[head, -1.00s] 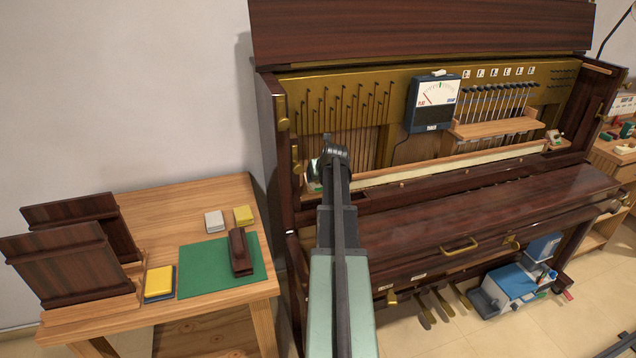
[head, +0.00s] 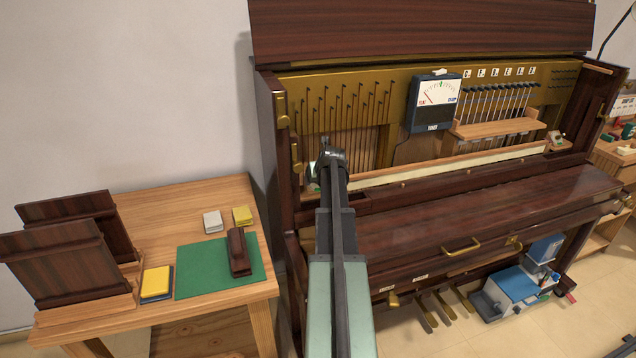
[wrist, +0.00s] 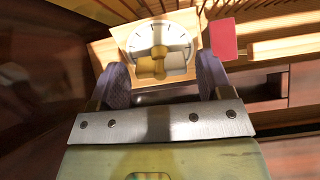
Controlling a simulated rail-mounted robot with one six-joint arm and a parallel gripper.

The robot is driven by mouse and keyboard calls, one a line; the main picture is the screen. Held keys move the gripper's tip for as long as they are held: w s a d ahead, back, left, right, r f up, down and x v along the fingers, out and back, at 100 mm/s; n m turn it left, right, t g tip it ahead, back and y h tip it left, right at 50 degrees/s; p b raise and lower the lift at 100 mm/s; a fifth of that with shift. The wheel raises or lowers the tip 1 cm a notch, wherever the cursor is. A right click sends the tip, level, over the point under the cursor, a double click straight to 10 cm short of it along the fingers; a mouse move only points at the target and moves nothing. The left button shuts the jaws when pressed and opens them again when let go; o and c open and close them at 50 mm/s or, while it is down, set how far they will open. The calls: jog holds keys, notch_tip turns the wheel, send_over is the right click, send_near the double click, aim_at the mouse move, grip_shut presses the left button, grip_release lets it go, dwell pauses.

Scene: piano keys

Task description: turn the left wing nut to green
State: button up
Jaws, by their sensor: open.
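In the wrist view, a brass wing nut (wrist: 158,62) sits in front of a round white dial (wrist: 179,39) with dark tick marks on a pale wooden block. My gripper (wrist: 164,72) is open, with one dark finger on each side of the wing nut. I cannot tell whether the fingers touch it. No green on the dial can be made out in this view. In the head view my arm reaches into the left end of the open piano (head: 272,150). There the arm hides most of the dial and wing nut.
A red block (wrist: 222,38) stands just right of the dial in the wrist view. A meter (head: 436,100) hangs inside the piano. A small dial block (head: 556,138) sits at the right end. A wooden table (head: 180,200) with panels stands left.

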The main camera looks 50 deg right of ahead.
jog(key=shift+b+x, duration=0.55)
jog(key=shift+x, duration=0.3)
jog(key=shift+r, duration=0.1)
jog(key=shift+s+a+r+p, duration=0.2)
jog(key=shift+r+p, duration=0.1)
jog(key=shift+p, duration=0.1)
jog(key=shift+s+r, duration=0.1)
jog(key=shift+c, duration=0.3)
jog(key=c, duration=0.7)
jog(key=o, duration=0.9)
